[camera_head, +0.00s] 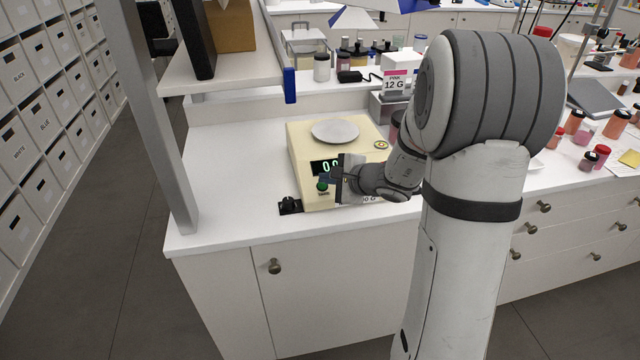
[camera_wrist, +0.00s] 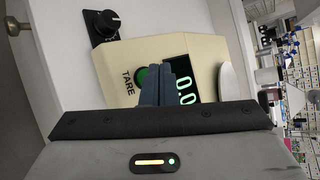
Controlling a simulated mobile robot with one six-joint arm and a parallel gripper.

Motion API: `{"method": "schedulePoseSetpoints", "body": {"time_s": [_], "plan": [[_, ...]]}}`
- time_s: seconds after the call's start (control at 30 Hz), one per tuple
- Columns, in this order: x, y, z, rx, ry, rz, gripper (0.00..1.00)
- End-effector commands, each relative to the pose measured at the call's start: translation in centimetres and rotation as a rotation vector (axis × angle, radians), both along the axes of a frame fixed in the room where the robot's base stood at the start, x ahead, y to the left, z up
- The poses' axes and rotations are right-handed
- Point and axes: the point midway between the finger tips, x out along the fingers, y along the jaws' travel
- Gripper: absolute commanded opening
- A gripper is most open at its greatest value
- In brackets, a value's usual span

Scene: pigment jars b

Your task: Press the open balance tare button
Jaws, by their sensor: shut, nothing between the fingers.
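The open balance (camera_head: 303,147) is a cream box with a round metal pan (camera_head: 335,131) on top and a dark display (camera_head: 322,167) with lit green digits. The green tare button (camera_head: 322,185) sits on its front, below the display. In the wrist view the tare button (camera_wrist: 143,78) shows beside the word TARE, partly covered by my fingers. My gripper (camera_wrist: 165,75) is shut and empty, its fingertips right at the button and display. I cannot tell whether they touch the button. In the head view my gripper (camera_head: 333,184) is at the balance's front face.
A black knob box (camera_head: 290,205) sits on the counter left of the balance front. A grey post (camera_head: 160,120) stands at the left. A box labelled 12 G (camera_head: 397,84) and several jars (camera_head: 321,67) stand behind. The white counter (camera_head: 225,165) left of the balance is clear.

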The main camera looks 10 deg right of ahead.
Motion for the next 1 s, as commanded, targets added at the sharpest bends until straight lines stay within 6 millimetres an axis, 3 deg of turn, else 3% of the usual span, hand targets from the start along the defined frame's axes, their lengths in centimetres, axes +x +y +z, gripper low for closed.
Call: {"method": "schedulePoseSetpoints", "body": {"time_s": [0.43,1.0], "plan": [[-0.2,0.0,0.6,0.0,0.0,0.0,0.0],[-2.1,0.0,5.7,0.0,-0.001,0.0,0.0]]}}
